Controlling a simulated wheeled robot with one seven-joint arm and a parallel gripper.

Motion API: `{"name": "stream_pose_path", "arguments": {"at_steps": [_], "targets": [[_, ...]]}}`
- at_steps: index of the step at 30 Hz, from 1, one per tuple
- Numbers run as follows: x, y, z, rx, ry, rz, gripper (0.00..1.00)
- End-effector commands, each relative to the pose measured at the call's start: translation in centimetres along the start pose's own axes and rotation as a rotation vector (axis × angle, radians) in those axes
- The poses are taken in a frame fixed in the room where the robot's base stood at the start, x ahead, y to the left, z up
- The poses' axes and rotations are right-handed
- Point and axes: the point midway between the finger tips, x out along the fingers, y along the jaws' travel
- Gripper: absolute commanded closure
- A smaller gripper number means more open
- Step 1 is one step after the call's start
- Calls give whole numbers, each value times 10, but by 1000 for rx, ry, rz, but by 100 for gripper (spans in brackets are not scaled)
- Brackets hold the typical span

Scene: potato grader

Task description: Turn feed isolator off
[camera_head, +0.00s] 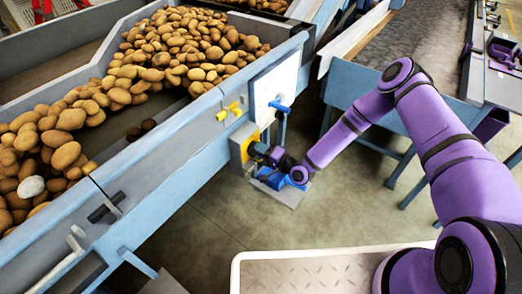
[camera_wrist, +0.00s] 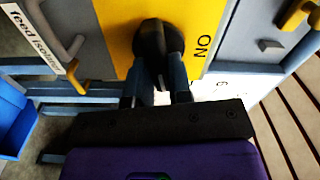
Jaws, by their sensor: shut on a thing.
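The feed isolator is a yellow plate (camera_wrist: 115,30) with a black rotary knob (camera_wrist: 153,38) on it. A white label (camera_wrist: 35,42) reading "feed isolator" is beside it, on the left in the wrist view. Lettering that looks like "ON", turned around, is on the plate right of the knob. My gripper (camera_wrist: 157,72) is shut on the knob, one finger on each side. In the head view the yellow plate (camera_head: 241,143) is on the side of the grader, and my gripper (camera_head: 263,150) meets it from the right. The knob is largely hidden there.
The grader's blue-grey side rail (camera_head: 160,165) runs along the left, with potatoes (camera_head: 170,50) behind it. A blue lever (camera_head: 279,106) and a yellow handle (camera_head: 229,111) are above the isolator. A blue object (camera_head: 275,180) is below. Open floor (camera_head: 345,200) lies to the right.

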Motion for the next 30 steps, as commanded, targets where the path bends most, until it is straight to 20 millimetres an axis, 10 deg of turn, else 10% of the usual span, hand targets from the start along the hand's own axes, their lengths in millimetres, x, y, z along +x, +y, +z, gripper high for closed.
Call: {"name": "stream_pose_path", "arguments": {"at_steps": [29,30], "targets": [[-1,3,0,225,0,3,100],[-1,3,0,225,0,3,76]]}}
